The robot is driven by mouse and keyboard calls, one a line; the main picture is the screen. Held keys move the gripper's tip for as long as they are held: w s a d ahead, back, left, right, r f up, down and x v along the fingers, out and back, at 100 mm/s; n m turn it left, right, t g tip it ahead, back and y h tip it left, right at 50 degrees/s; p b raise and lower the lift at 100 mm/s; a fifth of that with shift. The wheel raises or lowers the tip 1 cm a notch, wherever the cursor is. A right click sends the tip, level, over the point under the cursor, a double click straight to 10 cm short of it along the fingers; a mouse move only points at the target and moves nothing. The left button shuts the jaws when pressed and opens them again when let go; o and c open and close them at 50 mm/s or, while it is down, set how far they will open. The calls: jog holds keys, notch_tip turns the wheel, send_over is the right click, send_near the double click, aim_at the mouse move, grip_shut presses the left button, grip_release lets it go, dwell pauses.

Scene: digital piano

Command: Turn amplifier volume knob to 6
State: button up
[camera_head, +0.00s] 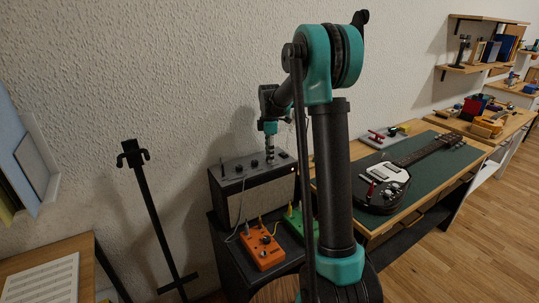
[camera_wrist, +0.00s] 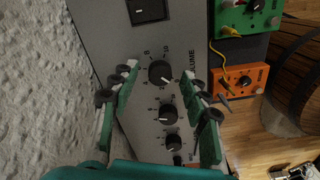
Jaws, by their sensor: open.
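The amplifier (camera_head: 258,200) is a dark box with a pale front grille and knobs on its top panel. In the wrist view its grey top panel (camera_wrist: 110,35) shows a row of black knobs. The volume knob (camera_wrist: 160,72), beside the printed word VOLUME, has a white pointer mark; its exact reading is too small to tell. My gripper (camera_wrist: 161,80) is open above the panel, with one finger on each side of the volume knob. I cannot tell whether the fingers touch it. In the head view my gripper (camera_head: 269,150) points down over the amplifier.
A black switch (camera_wrist: 148,10) sits on the panel. Two lower knobs (camera_wrist: 168,113) lie between the fingers' bases. An orange pedal (camera_head: 262,247) and a green pedal (camera_head: 296,222) with cables stand before the amplifier. The textured wall is close behind. A guitar (camera_head: 392,182) lies on the bench.

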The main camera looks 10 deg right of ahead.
jog(key=shift+f, duration=0.25)
grip_shut()
jog(key=shift+m, duration=0.3)
